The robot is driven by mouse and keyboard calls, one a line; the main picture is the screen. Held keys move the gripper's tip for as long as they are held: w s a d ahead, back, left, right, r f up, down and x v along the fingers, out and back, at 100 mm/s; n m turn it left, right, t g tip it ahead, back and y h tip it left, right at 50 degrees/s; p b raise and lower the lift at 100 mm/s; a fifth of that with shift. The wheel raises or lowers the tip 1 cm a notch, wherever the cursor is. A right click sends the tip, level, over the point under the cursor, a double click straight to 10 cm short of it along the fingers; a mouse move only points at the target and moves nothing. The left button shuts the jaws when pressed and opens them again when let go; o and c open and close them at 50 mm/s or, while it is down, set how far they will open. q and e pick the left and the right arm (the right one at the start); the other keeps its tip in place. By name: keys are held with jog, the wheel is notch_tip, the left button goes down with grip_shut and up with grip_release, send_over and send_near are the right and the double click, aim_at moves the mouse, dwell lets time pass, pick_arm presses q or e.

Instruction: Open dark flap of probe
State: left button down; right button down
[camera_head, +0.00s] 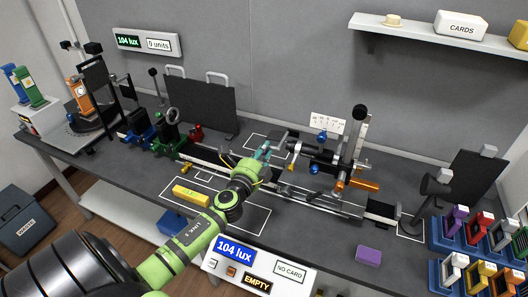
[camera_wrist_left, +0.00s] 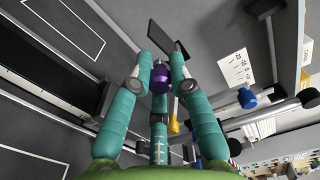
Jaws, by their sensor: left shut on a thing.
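My left gripper (camera_head: 264,152) reaches in from the front left to the middle of the bench, beside the rail. In the left wrist view my left gripper (camera_wrist_left: 160,78) has its teal fingers closed around a small purple knob (camera_wrist_left: 160,77). A dark flat plate (camera_wrist_left: 168,38), which looks like the probe's flap, stands just beyond the knob, tilted. Whether the knob is joined to the plate is hard to tell. In the head view the fingers hide the knob. My right gripper does not show.
The long rail (camera_head: 315,197) carries a post with black and silver arms (camera_head: 325,155) close to the right of my gripper. A yellow block (camera_head: 190,195) lies in front. A console (camera_head: 258,268) reads 104 lux and EMPTY. Several coloured holders (camera_head: 480,250) stand at right.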

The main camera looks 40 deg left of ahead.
pick_arm(q)
jog(key=shift+a, duration=0.1)
dwell(0.3)
jog(key=c, duration=1.1)
grip_release()
jog(key=shift+c, duration=0.2)
jog(key=shift+s, duration=0.1)
jog(key=shift+s, duration=0.3)
jog(key=v, duration=1.1)
jog(key=shift+s, duration=0.15)
